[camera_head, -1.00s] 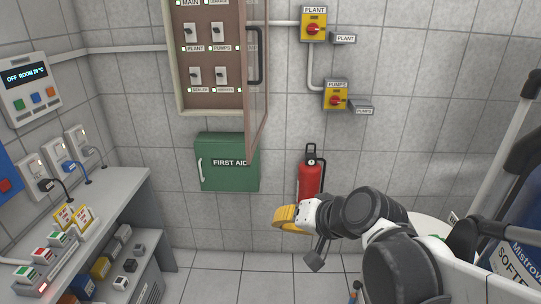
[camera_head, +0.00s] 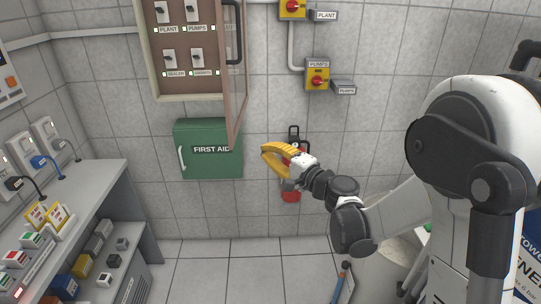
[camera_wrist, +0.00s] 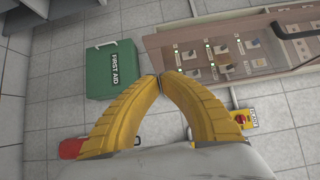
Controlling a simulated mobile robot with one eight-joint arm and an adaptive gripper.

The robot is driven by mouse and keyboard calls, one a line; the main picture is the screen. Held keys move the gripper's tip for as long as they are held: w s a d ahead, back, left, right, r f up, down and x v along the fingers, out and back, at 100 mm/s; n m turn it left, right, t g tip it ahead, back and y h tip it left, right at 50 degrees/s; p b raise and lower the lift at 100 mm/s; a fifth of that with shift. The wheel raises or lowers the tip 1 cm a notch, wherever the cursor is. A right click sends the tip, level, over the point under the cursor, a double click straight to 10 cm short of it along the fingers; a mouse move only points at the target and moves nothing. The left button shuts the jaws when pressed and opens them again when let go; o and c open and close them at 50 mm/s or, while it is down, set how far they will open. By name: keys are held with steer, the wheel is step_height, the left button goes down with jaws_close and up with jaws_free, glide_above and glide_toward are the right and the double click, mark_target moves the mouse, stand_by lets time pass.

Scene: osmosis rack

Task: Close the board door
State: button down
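The board (camera_head: 187,97) is a wall cabinet with a pale frame and a brown panel of labelled switches. Its door (camera_head: 236,122) has a thin brown frame with a clear pane and stands swung open toward me at the right side. A black bar handle (camera_head: 238,35) is on the door; in the wrist view the handle (camera_wrist: 290,34) is at the upper right. My gripper (camera_head: 264,149) has yellow fingers and is to the right of the door's lower corner, below the handle. In the wrist view the fingertips (camera_wrist: 160,78) meet with nothing between them.
A green first aid box (camera_head: 209,165) hangs below the board. A red fire extinguisher (camera_head: 291,196) is partly hidden behind my gripper. Yellow switch boxes, including the pumps one (camera_head: 317,75), are at right. A grey shelf unit (camera_head: 110,175) stands left. The middle floor is clear.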

mark_target(234, 139)
steer(key=w+a, duration=0.1)
steer(key=a, duration=0.1)
steer(key=w+a+b, duration=0.1)
steer(key=w+a, duration=0.1)
steer(key=w+a+b, duration=0.1)
steer(key=w+a, duration=0.1)
steer(key=a, duration=0.1)
steer(key=shift+a, duration=0.3)
